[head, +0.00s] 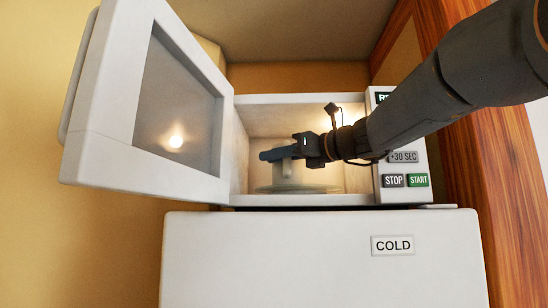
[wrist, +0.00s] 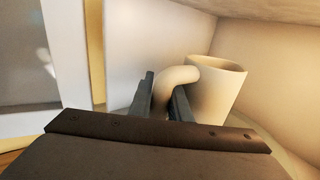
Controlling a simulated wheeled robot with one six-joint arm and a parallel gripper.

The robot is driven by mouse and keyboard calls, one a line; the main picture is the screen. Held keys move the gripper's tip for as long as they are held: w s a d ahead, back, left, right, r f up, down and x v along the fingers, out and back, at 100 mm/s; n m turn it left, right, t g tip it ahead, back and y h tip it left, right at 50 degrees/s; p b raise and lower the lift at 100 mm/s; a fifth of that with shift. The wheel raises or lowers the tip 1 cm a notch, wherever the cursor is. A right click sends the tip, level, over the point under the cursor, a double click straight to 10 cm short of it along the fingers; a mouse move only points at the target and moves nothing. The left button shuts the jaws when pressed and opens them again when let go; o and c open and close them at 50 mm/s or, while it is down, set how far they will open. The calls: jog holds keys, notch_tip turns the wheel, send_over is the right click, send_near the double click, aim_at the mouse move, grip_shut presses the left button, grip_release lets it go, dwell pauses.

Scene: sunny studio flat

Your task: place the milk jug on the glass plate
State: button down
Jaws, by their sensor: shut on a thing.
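The milk jug (wrist: 221,85) is a cream-coloured cup with a curved handle, seen upright in the wrist view. My gripper (wrist: 168,92) is shut on the jug's handle. In the head view my gripper (head: 272,155) reaches inside the open microwave and hides most of the jug (head: 284,170). The glass plate (head: 300,188) is a round, see-through disc on the microwave floor, below the jug. I cannot tell whether the jug's base touches the plate.
The microwave door (head: 150,110) stands open to the left. The microwave's side walls and ceiling are close around my gripper. Its control panel (head: 403,182) is at the right. It stands on a white fridge (head: 300,260) labelled COLD. A wooden panel (head: 500,170) rises at the right.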

jog(key=shift+w+f, duration=0.1)
jog(key=shift+f, duration=0.05)
jog(key=shift+f, duration=0.1)
jog(key=c, duration=1.7)
grip_release()
jog(key=shift+o, duration=0.2)
jog(key=b+v, duration=0.2)
jog(key=v, duration=0.5)
jog(key=shift+d, duration=0.2)
